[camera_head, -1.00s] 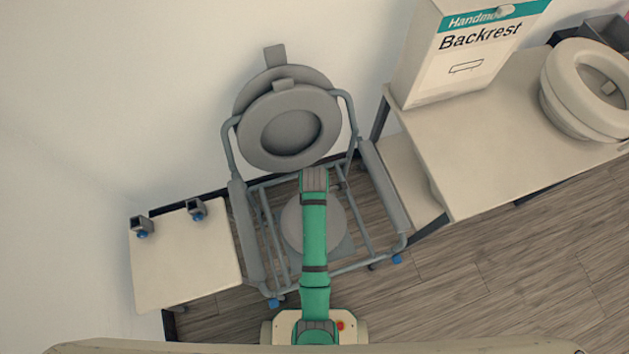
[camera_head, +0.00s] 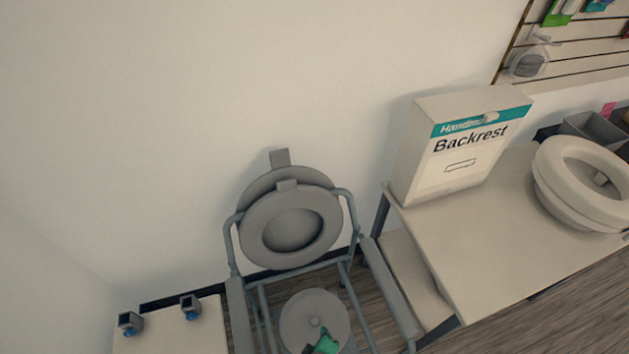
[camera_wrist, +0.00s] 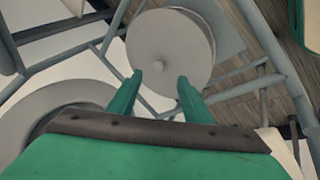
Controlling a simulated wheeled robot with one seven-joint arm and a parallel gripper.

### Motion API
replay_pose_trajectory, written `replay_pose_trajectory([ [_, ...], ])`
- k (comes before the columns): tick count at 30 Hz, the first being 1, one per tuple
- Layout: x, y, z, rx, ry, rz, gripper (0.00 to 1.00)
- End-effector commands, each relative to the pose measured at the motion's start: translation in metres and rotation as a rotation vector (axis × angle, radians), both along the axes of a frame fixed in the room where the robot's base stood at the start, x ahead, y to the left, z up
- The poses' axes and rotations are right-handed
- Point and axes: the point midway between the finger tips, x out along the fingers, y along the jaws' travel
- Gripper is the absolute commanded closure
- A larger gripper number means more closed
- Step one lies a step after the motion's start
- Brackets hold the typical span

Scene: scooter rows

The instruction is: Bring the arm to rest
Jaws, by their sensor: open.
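My gripper (camera_wrist: 160,92) shows in the wrist view as two green fingers standing apart with nothing between them. Beyond the fingertips is a round grey lid with a small knob (camera_wrist: 178,45); I cannot tell the exact gap to it. In the head view only a small green part of my arm shows at the bottom edge, in front of the same round lid (camera_head: 314,308). The lid sits low inside the frame of a grey commode chair (camera_head: 232,262), whose ring seat (camera_head: 262,240) is raised against the wall.
A white table (camera_head: 455,250) at the right carries a Backrest box (camera_head: 460,160) and a white raised toilet seat (camera_head: 545,190). A small white table (camera_head: 170,335) with two small dark items stands at lower left. The wall is behind.

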Motion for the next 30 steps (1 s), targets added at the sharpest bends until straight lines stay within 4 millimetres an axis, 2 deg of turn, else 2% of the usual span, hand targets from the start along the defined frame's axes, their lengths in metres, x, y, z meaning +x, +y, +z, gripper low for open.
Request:
replay_pose_trajectory([
  [1, -0.014, 0.000, 0.008, 0.029, -0.041, -0.044, 0.54],
  [8, -0.052, 0.003, 0.066, 0.205, -0.262, -0.244, 0.54],
  [14, -0.084, 0.007, 0.135, 0.399, -0.443, -0.389, 0.54],
  [18, -0.104, 0.009, 0.191, 0.551, -0.563, -0.474, 0.54],
  [24, -0.124, 0.011, 0.257, 0.730, -0.682, -0.548, 0.54],
  [27, -0.128, 0.011, 0.275, 0.782, -0.714, -0.563, 0.54],
  [30, -0.130, 0.011, 0.283, 0.804, -0.729, -0.570, 0.54],
])
